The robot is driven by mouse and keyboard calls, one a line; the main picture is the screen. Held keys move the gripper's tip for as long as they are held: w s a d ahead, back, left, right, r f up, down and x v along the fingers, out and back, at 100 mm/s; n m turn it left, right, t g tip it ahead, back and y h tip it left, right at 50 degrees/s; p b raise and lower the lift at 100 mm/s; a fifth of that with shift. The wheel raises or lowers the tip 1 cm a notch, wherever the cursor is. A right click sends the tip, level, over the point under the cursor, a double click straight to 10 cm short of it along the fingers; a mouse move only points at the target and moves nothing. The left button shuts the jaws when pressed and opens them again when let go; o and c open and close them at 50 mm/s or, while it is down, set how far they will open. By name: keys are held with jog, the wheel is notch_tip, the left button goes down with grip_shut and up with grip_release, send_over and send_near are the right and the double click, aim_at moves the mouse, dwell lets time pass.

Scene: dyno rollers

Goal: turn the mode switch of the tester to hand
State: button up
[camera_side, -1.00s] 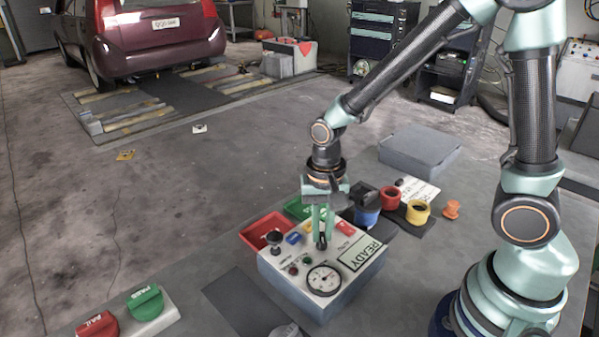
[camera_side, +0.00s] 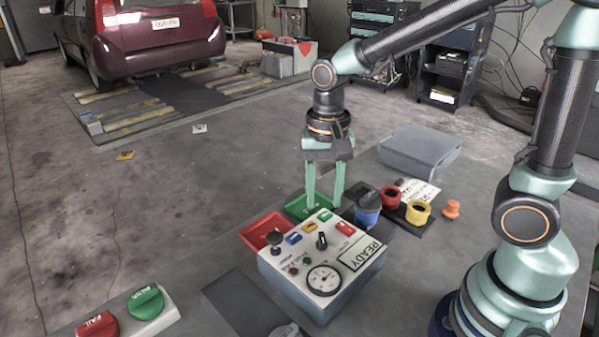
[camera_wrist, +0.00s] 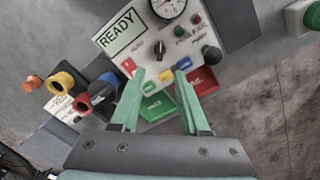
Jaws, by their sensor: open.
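The tester (camera_side: 318,262) is a grey box on the table with a light top panel, a round dial (camera_side: 324,280) and a READY display (camera_side: 358,253). The mode switch (camera_side: 322,240) is a black knob on that panel. My gripper (camera_side: 324,203) is open and empty, above and behind the panel's far edge in the side view, apart from the switch. In the wrist view its fingertips (camera_wrist: 158,76) are spread, with the switch just beyond them.
A black knob (camera_side: 275,238) and small coloured buttons sit on the same panel. A red tray (camera_side: 262,228) and a green tray (camera_side: 300,208) lie behind the tester. Blue, red and yellow cups (camera_side: 417,212) stand to the right. Red and green PASS/FAIL knobs (camera_side: 145,300) are front left.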

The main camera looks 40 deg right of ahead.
notch_tip(320, 180, up, 3)
jog(key=shift+r, duration=0.2)
jog(key=s+d+r+n+t, duration=0.3)
jog(key=d+r+n+t, duration=0.2)
jog(key=n, duration=0.3)
jog(key=shift+s+d+t, duration=0.3)
jog(key=shift+s+d, duration=0.05)
jog(key=shift+d, duration=0.2)
